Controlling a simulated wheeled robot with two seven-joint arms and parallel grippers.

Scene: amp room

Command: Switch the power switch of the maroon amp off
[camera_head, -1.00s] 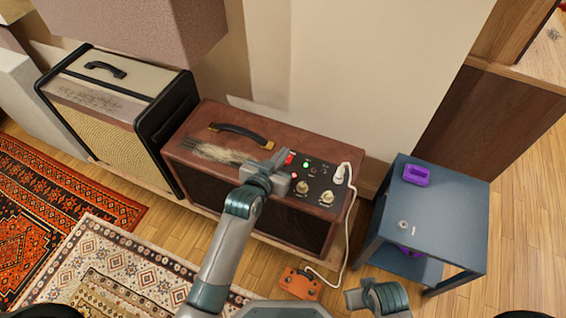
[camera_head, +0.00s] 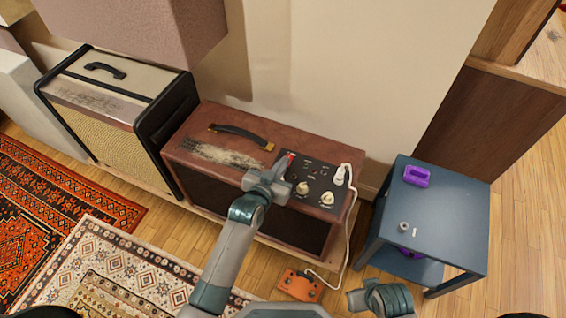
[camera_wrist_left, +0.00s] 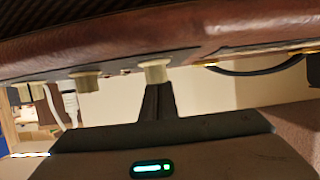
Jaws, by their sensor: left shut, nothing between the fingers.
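The maroon amp (camera_head: 190,140) stands against the wall in the head view. Its dark control panel (camera_head: 315,180) has a small red switch (camera_head: 290,155) at the left and cream knobs, one of them (camera_head: 303,187) near the front. No indicator on the panel looks lit. My left gripper (camera_head: 285,163) is shut and empty at the panel's left end, just in front of the switch; contact is unclear. The left wrist view shows the amp's edge (camera_wrist_left: 120,45), cream knobs (camera_wrist_left: 86,82) and my dark fingers (camera_wrist_left: 157,101) together. Part of my right arm shows low; its fingers are not discernible.
A black and tan amp (camera_head: 105,120) stands left of the maroon one. A white cable runs from a plug (camera_head: 339,175) on the panel toward an orange pedal (camera_head: 299,285) on the floor. A blue-grey table (camera_head: 450,220) with a purple object (camera_head: 417,176) stands right.

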